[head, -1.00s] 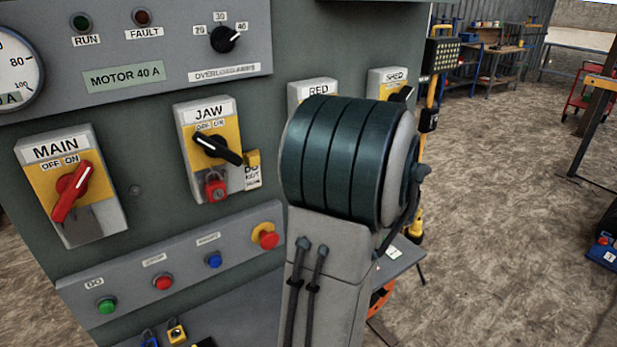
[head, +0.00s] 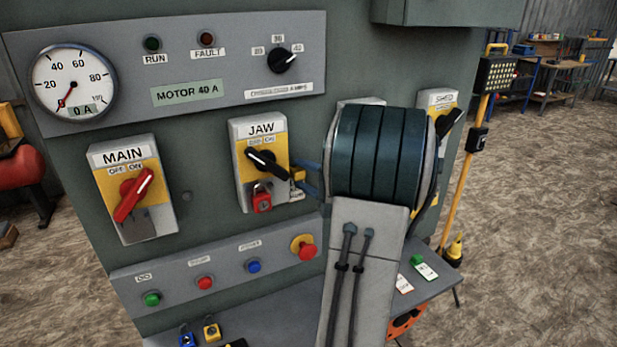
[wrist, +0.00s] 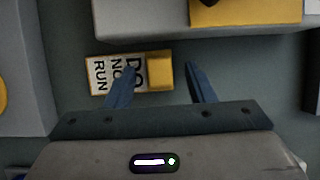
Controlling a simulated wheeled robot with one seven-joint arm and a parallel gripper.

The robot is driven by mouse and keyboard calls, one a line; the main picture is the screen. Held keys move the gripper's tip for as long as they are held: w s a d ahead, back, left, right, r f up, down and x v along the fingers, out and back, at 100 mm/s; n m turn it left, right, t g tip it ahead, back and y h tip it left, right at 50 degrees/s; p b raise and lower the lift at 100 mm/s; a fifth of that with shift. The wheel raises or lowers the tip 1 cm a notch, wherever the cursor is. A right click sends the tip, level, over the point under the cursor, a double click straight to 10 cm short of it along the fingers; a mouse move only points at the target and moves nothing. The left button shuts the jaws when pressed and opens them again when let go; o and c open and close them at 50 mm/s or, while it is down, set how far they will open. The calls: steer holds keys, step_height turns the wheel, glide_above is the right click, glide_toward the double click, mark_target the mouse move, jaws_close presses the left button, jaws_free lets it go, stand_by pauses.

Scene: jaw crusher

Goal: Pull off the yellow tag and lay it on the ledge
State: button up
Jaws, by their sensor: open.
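The yellow tag (head: 298,178) hangs at the lower right of the JAW switch (head: 262,165), partly hidden by my fingers. In the wrist view, the tag's yellow block (wrist: 160,72) lies between the spread blue fingers, with its white "DO NOT RUN" part to the left. My gripper (head: 301,179) is open, its fingertips around or just in front of the yellow block; I cannot tell whether they touch it. The grey ledge (head: 278,312) runs along the panel's bottom, partly hidden behind my arm.
A red padlock (head: 262,201) hangs from the JAW switch, close left of the tag. A blue padlock (head: 186,340) and a yellow padlock (head: 211,332) are at the ledge's left. A green-and-white tag (head: 424,267) and a red-and-white tag (head: 403,283) lie at its right.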

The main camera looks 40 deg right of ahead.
steer(key=c, duration=1.1)
steer(key=shift+o, duration=0.2)
steer(key=shift+s, duration=0.15)
steer(key=shift+s+a+b, duration=0.2)
steer(key=shift+s+b, duration=0.25)
steer(key=shift+s, duration=0.35)
steer(key=shift+s+a+b, duration=0.2)
steer(key=shift+s+b, duration=0.2)
steer(key=shift+s, duration=0.35)
steer(key=shift+s+a+b, duration=0.2)
steer(key=shift+s+b, duration=0.25)
steer(key=shift+s, duration=0.35)
